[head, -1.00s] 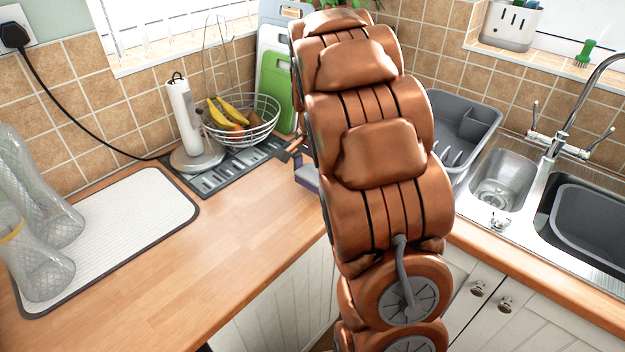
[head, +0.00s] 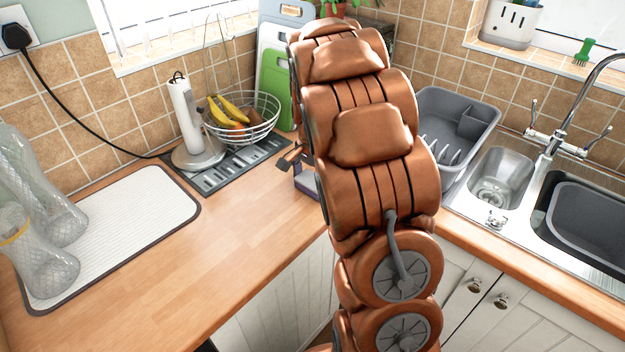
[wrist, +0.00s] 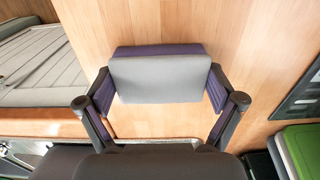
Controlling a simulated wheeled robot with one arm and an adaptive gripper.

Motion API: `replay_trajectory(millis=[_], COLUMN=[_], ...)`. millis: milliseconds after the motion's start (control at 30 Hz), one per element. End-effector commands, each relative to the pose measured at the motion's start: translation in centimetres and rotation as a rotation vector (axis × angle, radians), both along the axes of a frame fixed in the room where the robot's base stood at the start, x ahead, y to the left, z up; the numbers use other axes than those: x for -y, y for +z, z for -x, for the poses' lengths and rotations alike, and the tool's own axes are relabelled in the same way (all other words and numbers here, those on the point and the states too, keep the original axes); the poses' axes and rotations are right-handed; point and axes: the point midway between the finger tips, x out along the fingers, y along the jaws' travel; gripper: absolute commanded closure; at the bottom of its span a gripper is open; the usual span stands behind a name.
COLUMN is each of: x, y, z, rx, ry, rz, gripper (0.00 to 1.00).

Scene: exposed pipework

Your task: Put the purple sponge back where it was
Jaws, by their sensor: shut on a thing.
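The sponge (wrist: 160,80) is a small block with a pale grey face and a purple layer along its far edge. In the wrist view my gripper (wrist: 160,92) is shut on it, with one finger on each side. The wooden counter lies beneath it; I cannot tell whether the sponge touches it. In the head view a bit of purple sponge (head: 307,184) shows at the left edge of my arm, and a dark finger (head: 289,159) shows above it. My arm hides the rest of the gripper.
A grey mat (head: 213,180) holds a paper towel stand (head: 196,150) and a wire fruit basket (head: 262,128). Green and white boards (head: 277,100) lean on the wall. A grey dish rack (head: 480,112) and sink are at right.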

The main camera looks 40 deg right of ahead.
Motion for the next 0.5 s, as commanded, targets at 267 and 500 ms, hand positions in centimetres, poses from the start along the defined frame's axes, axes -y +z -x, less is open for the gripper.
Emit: replay_trajectory(millis=[267, 500], x=[0.00, 0.01], y=[-0.18, 0.02], z=[0.00, 0.00], rx=[0.000, 0.000], ry=[0.000, 0.000], rz=[0.000, 0.000], gripper=[0.00, 0.00])
